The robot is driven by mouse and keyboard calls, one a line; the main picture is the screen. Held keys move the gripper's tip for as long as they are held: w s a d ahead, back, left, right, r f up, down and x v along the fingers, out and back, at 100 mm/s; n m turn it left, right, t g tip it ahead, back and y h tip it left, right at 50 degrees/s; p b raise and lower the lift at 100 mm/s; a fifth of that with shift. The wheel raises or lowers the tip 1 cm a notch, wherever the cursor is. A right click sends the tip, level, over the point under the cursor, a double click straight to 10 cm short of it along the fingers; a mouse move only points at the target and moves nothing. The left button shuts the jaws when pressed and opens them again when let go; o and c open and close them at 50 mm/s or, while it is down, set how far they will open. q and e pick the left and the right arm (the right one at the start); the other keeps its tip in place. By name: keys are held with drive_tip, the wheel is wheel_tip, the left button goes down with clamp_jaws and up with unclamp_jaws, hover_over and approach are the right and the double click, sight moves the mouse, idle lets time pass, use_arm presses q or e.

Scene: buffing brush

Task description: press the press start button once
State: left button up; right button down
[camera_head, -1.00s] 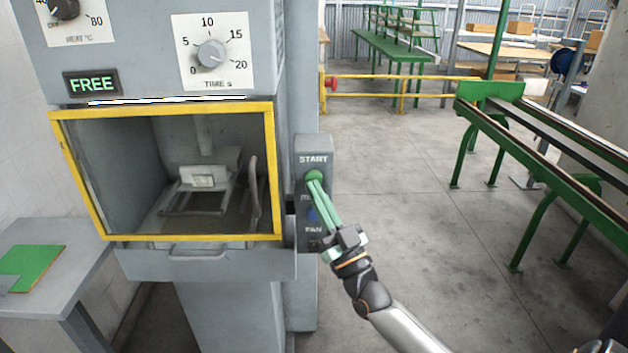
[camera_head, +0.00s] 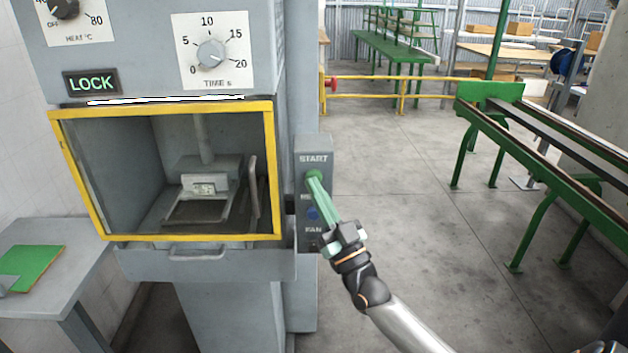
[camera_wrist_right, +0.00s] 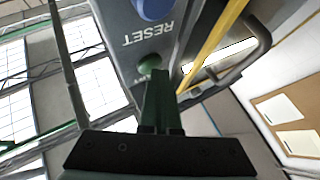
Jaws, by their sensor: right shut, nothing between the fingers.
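The green start button (camera_head: 312,174) is on the grey control box under the word START, at the right of the press. In the right wrist view the green button (camera_wrist_right: 149,62) shows just beyond the fingertips. My right gripper (camera_head: 315,182) is shut and empty, its green fingers pointing up at the button. The tips are at or very close to it; I cannot tell whether they touch. The press display (camera_head: 91,83) reads LOCK in green. Inside the yellow-framed window the press head (camera_head: 208,168) is down near its tray. My left gripper is not in view.
A blue reset button (camera_head: 312,214) sits below the start button, partly beside my fingers, with a FAN label lower down. A yellow rail (camera_head: 430,96) and a green rack (camera_head: 545,165) stand to the right. Open floor lies between.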

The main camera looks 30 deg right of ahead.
idle(0.3)
drive_tip(key=shift+s+a+p, duration=0.5)
drive_tip(key=shift+s+p, duration=0.05)
drive_tip(key=shift+s, duration=0.2)
drive_tip(key=s+a, duration=0.1)
drive_tip(key=s+p, duration=0.1)
drive_tip(key=s, duration=0.1)
drive_tip(key=s+a+p, duration=0.1)
drive_tip(key=shift+s+a, duration=0.15)
drive_tip(key=shift+a, duration=0.15)
idle(0.7)
